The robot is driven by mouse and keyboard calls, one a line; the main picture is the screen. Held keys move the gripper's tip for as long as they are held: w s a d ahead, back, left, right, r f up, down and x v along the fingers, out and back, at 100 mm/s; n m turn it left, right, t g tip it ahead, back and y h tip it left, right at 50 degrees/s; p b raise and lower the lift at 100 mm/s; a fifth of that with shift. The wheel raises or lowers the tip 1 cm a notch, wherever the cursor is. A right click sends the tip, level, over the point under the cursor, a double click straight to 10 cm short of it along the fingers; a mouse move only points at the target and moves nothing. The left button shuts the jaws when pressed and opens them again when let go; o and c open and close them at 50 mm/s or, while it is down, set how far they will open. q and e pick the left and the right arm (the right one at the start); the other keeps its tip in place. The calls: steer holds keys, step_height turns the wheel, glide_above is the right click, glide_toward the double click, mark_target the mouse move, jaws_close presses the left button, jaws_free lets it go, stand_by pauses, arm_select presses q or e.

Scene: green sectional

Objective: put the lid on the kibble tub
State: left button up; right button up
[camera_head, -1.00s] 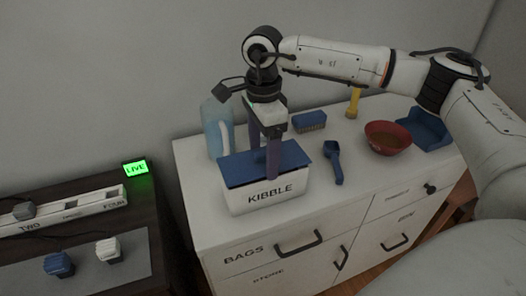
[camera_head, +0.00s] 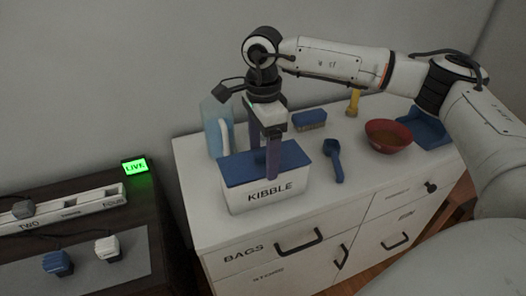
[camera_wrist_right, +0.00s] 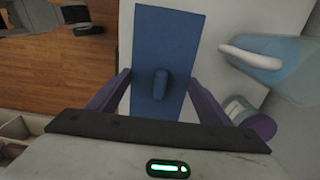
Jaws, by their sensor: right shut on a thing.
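The kibble tub (camera_head: 240,202) is a white box with KIBBLE on its front, standing at the left end of the white cabinet top. The flat blue lid (camera_head: 240,170) lies over the tub's top; in the head view I see no clear gap between them. In the right wrist view the lid (camera_wrist_right: 168,35) shows a small raised blue handle at its middle. My right gripper (camera_head: 262,165) points down from above, its purple fingers at the lid's two long sides, shut on the lid. My left gripper is not in view.
A pale blue bottle (camera_head: 214,128) stands close behind the tub. A dark table (camera_head: 155,245) stands at left.

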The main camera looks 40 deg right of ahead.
steer(key=shift+f, duration=0.25)
stand_by(0.4)
steer(key=o, duration=1.2)
steer(key=shift+c, duration=0.2)
steer(key=shift+o, duration=0.5)
steer(key=shift+r, duration=0.1)
steer(key=shift+r+p, duration=2.3)
steer(key=shift+r, duration=1.2)
jaws_close()
